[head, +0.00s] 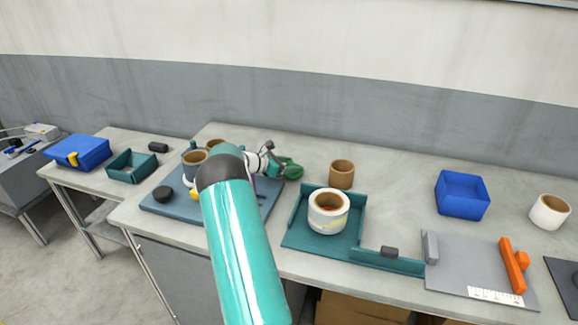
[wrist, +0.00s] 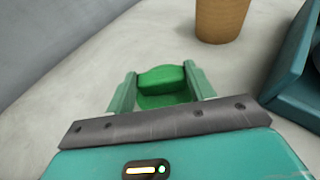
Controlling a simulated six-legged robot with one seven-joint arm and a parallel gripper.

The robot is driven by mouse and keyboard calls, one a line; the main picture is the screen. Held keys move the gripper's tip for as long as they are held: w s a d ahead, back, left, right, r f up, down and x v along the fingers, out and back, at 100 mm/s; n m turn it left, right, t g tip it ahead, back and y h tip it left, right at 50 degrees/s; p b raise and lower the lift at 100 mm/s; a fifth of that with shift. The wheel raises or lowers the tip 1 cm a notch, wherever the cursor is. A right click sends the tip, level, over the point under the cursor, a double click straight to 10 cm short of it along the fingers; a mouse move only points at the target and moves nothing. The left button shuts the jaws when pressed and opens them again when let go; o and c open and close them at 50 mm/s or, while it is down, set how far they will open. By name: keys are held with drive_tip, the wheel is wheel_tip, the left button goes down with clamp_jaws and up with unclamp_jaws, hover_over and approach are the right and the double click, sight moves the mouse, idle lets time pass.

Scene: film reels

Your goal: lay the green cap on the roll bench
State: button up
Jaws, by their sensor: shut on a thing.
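The green cap (head: 292,168) is a dark green piece at the end of my arm, behind the blue-grey board. My gripper (head: 280,166) is shut on it. In the wrist view the cap (wrist: 162,76) sits between the two green fingers of my gripper (wrist: 162,90). The roll bench (head: 400,185) is the long pale grey bench bearing several rolls; its bare top lies below the cap. I cannot tell whether the cap touches it.
A brown core (head: 342,174) stands close right of the cap. A teal corner tray (head: 296,238) holds a white roll (head: 328,211). My arm partly hides the blue-grey board (head: 163,205). A blue bin (head: 462,195) stands farther right. Bare bench lies between core and bin.

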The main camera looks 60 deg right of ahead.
drive_tip(key=shift+f, duration=0.25)
drive_tip(key=o, duration=1)
drive_tip(key=shift+o, duration=0.2)
drive_tip(key=shift+w+a+r, duration=0.15)
drive_tip(key=shift+a+r, duration=0.05)
drive_tip(key=v, duration=1.1)
drive_tip(key=shift+w+a+r, duration=0.1)
drive_tip(key=shift+w+a, duration=0.05)
